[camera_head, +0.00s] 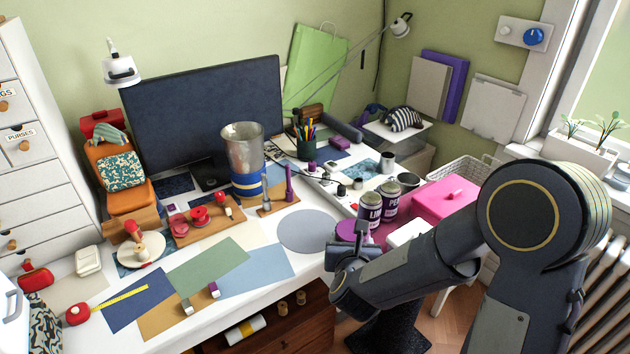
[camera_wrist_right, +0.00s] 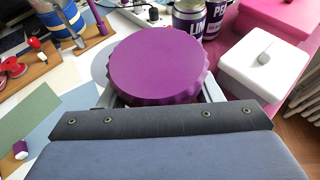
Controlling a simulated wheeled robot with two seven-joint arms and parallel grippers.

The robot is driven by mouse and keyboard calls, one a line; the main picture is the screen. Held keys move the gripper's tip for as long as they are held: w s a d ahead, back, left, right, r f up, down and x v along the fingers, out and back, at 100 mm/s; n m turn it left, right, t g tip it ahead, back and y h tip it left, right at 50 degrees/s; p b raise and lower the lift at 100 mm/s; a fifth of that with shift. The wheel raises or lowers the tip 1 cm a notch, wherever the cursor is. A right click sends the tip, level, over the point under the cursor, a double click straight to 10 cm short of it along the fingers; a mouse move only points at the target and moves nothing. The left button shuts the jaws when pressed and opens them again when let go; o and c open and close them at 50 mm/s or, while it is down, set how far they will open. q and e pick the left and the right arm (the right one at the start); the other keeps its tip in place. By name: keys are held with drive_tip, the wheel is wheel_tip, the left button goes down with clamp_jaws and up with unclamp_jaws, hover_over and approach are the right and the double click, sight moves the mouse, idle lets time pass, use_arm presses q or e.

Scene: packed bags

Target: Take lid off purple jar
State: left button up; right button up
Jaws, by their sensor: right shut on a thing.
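A round purple lid (camera_wrist_right: 158,65) with a ridged rim fills the middle of the right wrist view. In the head view it shows as a small purple disc (camera_head: 352,230) near the desk's front right corner. My right gripper (camera_head: 350,248) is shut at the near side of it, with a finger on each side of the rim in the wrist view. The jar body is hidden below the lid and behind the gripper, so I cannot tell whether the lid still sits on it. My left gripper is not in view.
Two dark labelled tins (camera_head: 370,207) stand just behind the lid. A pink box (camera_head: 442,200) and a white box (camera_head: 409,232) are to the right. A flat grey disc (camera_head: 308,230) lies to the left. A metal bucket (camera_head: 242,155) stands farther back.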

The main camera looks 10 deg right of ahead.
drive_tip(key=a+f+n+y, duration=0.7)
drive_tip(key=a+f, duration=0.4)
drive_tip(key=a, duration=0.3)
drive_tip(key=shift+a+f+n+y, duration=0.3)
drive_tip(key=shift+a+y, duration=0.1)
drive_tip(key=shift+y, duration=0.5)
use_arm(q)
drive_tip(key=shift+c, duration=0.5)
use_arm(e)
drive_tip(key=shift+a+f+g, duration=0.2)
drive_tip(key=shift+g, duration=0.1)
clamp_jaws()
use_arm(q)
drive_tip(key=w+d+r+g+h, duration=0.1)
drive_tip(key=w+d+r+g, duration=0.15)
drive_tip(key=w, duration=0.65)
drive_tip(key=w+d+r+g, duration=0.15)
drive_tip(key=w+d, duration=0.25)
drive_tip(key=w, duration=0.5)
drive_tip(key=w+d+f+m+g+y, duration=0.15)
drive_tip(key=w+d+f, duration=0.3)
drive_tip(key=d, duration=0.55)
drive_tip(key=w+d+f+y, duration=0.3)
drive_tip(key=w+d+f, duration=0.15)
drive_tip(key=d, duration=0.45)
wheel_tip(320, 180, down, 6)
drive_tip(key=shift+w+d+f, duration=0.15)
use_arm(e)
drive_tip(key=shift+a+y, duration=0.15)
drive_tip(key=shift+y, duration=0.15)
